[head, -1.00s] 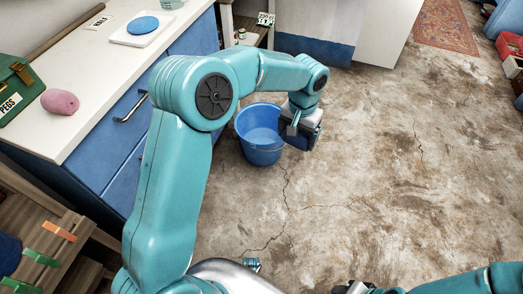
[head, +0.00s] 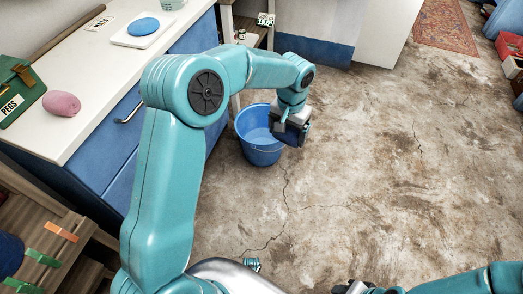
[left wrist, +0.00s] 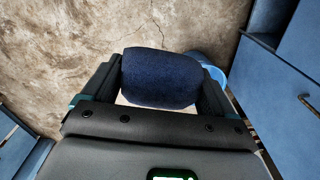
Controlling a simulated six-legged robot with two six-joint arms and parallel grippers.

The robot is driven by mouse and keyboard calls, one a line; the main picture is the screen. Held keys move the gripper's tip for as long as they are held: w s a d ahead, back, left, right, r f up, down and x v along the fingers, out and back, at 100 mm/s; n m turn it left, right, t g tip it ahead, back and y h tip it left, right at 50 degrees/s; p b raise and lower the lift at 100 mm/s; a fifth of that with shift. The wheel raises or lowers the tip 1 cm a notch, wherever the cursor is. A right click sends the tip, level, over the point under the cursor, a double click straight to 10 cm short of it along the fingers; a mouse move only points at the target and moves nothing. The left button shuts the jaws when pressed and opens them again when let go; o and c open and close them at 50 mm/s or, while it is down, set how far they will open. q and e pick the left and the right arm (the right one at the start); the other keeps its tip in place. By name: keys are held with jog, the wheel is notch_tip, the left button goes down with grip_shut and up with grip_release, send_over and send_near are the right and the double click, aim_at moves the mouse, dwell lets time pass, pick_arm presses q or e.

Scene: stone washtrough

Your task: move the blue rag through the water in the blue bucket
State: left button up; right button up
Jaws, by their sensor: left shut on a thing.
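The blue rag (left wrist: 160,78) is a dark blue, thick roll between the two fingers of my left gripper (left wrist: 160,88), which is shut on it. In the head view my left gripper (head: 291,127) hangs at the right rim of the blue bucket (head: 262,154), partly in front of it. The bucket stands upright on the floor with pale blue water (head: 258,136) inside. In the left wrist view a piece of the bucket (left wrist: 218,76) shows behind the rag. The rag appears above rim height; its exact gap to the water cannot be told. My right arm shows at the bottom edge, its jaws unclear.
A white worktop (head: 95,85) with blue drawers stands left of the bucket. It carries a pink roll (head: 61,103), a green pegs box (head: 18,92) and a blue disc (head: 143,26) on a white board. Cracked concrete floor (head: 390,170) is free to the right.

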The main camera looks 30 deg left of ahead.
dwell(0.3)
pick_arm(q)
jog(key=d, duration=0.5)
jog(key=shift+w+d, duration=0.1)
jog(key=shift+d, duration=0.25)
jog(key=a, duration=0.6)
jog(key=shift+p, duration=0.35)
jog(key=shift+d, duration=0.1)
jog(key=d, duration=0.5)
jog(key=shift+d, duration=0.4)
